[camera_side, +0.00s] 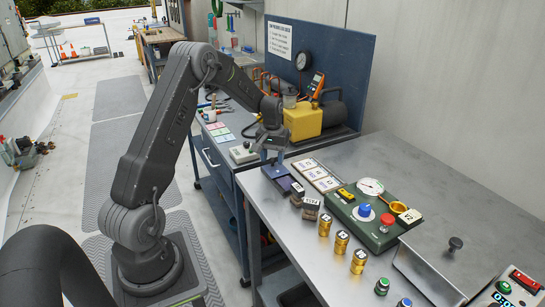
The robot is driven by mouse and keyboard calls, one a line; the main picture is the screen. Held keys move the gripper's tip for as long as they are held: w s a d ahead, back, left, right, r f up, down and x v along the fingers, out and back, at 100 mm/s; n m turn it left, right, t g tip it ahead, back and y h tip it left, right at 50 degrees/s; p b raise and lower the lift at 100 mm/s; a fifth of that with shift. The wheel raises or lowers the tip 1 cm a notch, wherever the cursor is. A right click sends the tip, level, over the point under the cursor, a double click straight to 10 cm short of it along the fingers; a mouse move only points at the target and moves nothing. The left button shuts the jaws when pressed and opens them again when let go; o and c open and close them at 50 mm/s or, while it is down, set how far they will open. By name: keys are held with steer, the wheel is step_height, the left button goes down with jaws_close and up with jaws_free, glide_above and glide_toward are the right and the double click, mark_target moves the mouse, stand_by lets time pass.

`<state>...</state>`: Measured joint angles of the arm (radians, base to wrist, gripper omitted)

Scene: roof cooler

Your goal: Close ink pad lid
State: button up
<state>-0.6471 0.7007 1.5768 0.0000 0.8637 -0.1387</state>
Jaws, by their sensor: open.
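A small dark ink pad (279,175) with a bluish-purple surface lies near the far left corner of the metal table. What looks like its lid stands raised at its back edge, but it is small and partly hidden by my gripper. My gripper (270,153) is open and points down just above and behind the pad, close to that raised part. I cannot tell whether it touches the lid.
Dark stamp blocks (311,207) stand right beside the pad, with several white cards (316,175) behind them. A green gauge box (374,219), several brass cylinders (341,243) and a lidded metal box (440,262) stand to the right. The table's back right is clear.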

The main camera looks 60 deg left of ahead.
steer(key=shift+c, duration=0.2)
jaws_close()
steer(key=d, duration=0.7)
steer(key=shift+d, duration=0.4)
steer(key=shift+o, duration=0.2)
jaws_free()
